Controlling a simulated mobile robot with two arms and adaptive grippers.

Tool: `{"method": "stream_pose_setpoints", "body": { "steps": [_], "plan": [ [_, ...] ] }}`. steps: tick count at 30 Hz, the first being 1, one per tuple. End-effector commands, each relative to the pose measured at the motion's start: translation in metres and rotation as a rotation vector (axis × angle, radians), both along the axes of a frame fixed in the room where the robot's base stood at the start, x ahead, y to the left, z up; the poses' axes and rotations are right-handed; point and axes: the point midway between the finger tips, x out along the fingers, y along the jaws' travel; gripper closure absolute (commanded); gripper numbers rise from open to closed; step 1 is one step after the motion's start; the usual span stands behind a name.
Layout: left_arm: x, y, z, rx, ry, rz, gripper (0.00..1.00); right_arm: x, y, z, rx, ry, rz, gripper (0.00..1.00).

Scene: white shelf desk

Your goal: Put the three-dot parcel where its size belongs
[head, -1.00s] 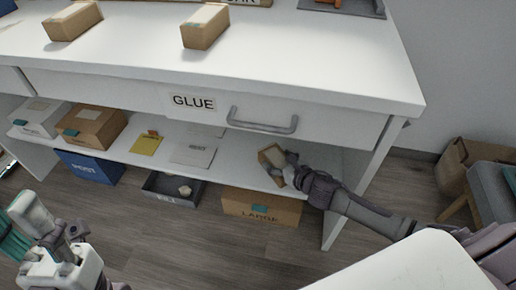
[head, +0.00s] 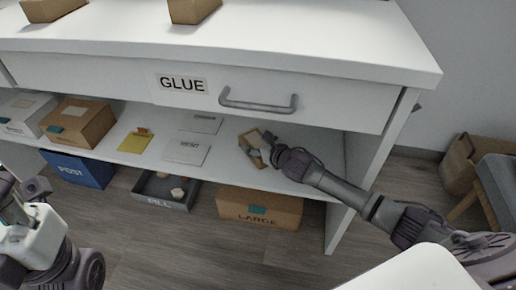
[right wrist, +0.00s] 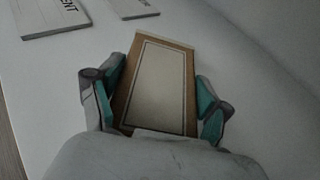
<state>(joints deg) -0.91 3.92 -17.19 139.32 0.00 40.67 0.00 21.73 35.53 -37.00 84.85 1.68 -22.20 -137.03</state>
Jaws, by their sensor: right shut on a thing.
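My right gripper (head: 264,152) is shut on a small brown parcel (head: 248,144), under the desk top over the right part of the lower shelf (head: 228,172). In the right wrist view the parcel (right wrist: 158,85) sits between the two teal-padded fingers, its pale framed label facing the camera. No dots show on that face. I cannot tell whether it touches the shelf. A brown box marked LARGE (head: 262,207) stands on the floor below. My left gripper (head: 28,205) is at the lower left, partly cut off, its opening unclear.
Flat PRESENT-like cards (head: 182,150) and a yellow envelope (head: 134,142) lie left of the parcel. A brown box (head: 80,124) and white box (head: 22,112) stand farther left. Below are a blue POST bin (head: 82,170) and a grey tray (head: 163,202). The drawer handle (head: 258,102) juts out above.

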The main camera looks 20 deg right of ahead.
Motion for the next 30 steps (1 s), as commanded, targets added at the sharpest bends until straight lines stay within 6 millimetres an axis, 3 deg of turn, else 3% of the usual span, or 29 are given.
{"method": "stream_pose_setpoints", "body": {
  "steps": [10, 11, 15, 26, 30],
  "plan": [
    [0.000, 0.000, 0.001, 0.001, -0.001, 0.000, 0.60, 0.000, 0.000, -0.001, 0.001, -0.002, 0.000, 0.73],
    [0.000, 0.000, 0.001, 0.000, -0.002, 0.000, 0.60, 0.000, 0.000, -0.002, 0.002, 0.000, -0.001, 0.19],
    [0.000, 0.000, 0.001, 0.001, -0.001, 0.000, 0.60, 0.000, 0.000, -0.002, 0.001, 0.000, 0.000, 0.00],
    [0.000, 0.000, 0.002, 0.000, -0.002, 0.000, 0.60, 0.000, 0.000, 0.001, 0.001, -0.001, 0.000, 0.00],
    [0.001, 0.001, 0.002, -0.003, 0.024, 0.000, 0.60, -0.015, -0.003, 0.009, -0.001, 0.002, 0.000, 0.00]
  ]
}}
